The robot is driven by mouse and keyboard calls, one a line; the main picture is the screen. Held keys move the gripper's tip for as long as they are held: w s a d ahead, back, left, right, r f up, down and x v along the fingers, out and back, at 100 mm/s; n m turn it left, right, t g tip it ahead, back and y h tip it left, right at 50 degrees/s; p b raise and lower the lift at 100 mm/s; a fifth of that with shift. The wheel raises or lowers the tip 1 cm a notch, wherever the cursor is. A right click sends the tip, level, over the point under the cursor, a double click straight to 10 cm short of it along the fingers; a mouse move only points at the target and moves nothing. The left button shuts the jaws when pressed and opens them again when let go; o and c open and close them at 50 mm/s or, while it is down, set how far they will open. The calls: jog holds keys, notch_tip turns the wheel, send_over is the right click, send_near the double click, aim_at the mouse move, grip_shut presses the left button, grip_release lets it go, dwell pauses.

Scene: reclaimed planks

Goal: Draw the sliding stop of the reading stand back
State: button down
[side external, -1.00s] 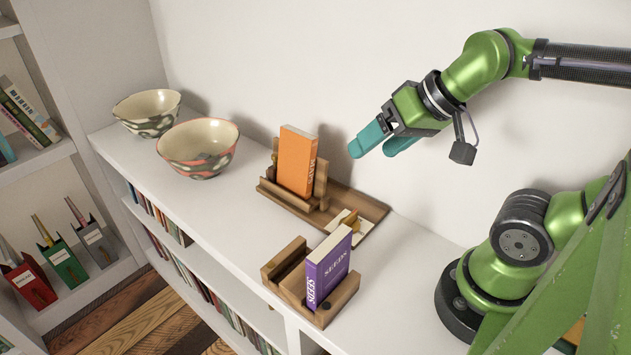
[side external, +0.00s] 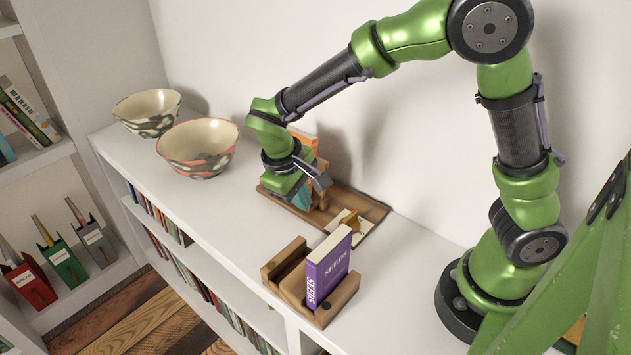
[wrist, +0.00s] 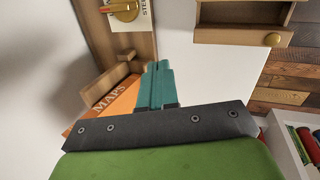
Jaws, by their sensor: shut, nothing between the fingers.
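The wooden reading stand (side external: 372,210) lies against the wall with an orange book upright on it. In the wrist view the book (wrist: 112,101) reads MAPS and is partly covered by my gripper. A paper card and a brass piece (side external: 349,219) are at the stand's right end; the brass piece also shows in the wrist view (wrist: 125,9). My gripper (side external: 303,200) is over the stand, in front of the book, pointing down. In the wrist view its teal fingers (wrist: 161,68) are together and empty, beside the stand. I cannot clearly pick out the sliding stop; my gripper hides part of the stand.
Two patterned bowls (side external: 198,147) stand to the left. White shelf top between is clear.

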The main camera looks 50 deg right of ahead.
jog(key=w+f+h, duration=0.2)
jog(key=w+f+n+h, duration=0.1)
jog(key=shift+w+a+f+h, duration=0.25)
jog(key=shift+w+a+h, duration=0.1)
jog(key=shift+h, duration=0.05)
jog(key=w+h, duration=0.1)
jog(key=w+a+f+n+t+h, duration=0.1)
jog(key=w+h, duration=0.1)
jog(key=shift+w+a+f+n+t+h, duration=0.2)
jog(key=shift+w+a+n+t+h, duration=0.1)
jog(key=shift+w+t, duration=0.1)
jog(key=w+a+t+h, duration=0.1)
jog(key=w+a+r+t+h, duration=0.1)
jog(key=w, duration=0.1)
jog(key=shift+w+a+n+h, duration=0.2)
jog(key=shift+n+h, duration=0.1)
jog(key=shift+h, duration=0.1)
jog(key=w+d+r+m+t+h, duration=0.1)
jog(key=w+d, duration=0.2)
jog(key=d, duration=0.3)
jog(key=shift+w+d+r+h, duration=0.3)
jog(key=shift+w+d+r, duration=0.05)
jog(key=shift+r, duration=0.05)
jog(key=shift+d, duration=1.05)
